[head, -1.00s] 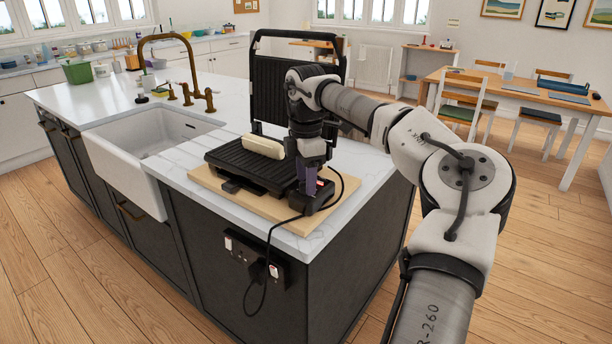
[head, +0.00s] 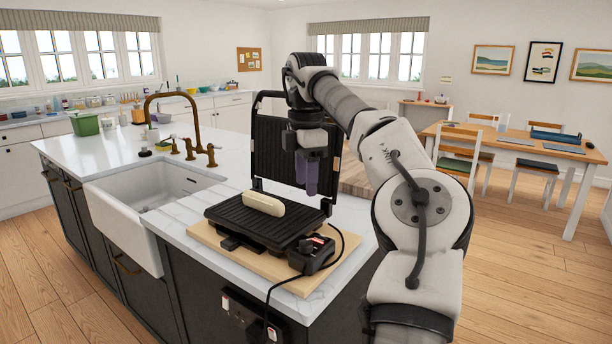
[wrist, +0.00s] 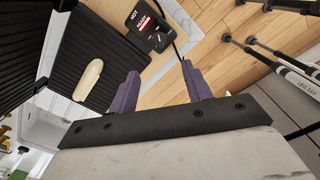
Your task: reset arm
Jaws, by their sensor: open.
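My gripper (head: 308,190) is raised above the right side of the grill, its purple fingers pointing down. In the wrist view its two purple fingers (wrist: 157,90) are spread apart with nothing between them. The open panini grill (head: 238,226) stands on a wooden board, its ridged lid (head: 270,150) upright behind. A pale, long bread roll (head: 263,204) lies on the lower plate; it also shows in the wrist view (wrist: 88,80). The grill's control box (head: 311,253), with a red lit display (wrist: 142,24), sits at the right front corner, below and apart from my gripper.
The wooden board (head: 285,281) rests on the white island counter (head: 170,232). A white sink (head: 125,215) and brass tap (head: 195,120) are left of the grill. A black cable (head: 272,295) hangs over the front edge. A dining table (head: 520,145) with chairs stands far right.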

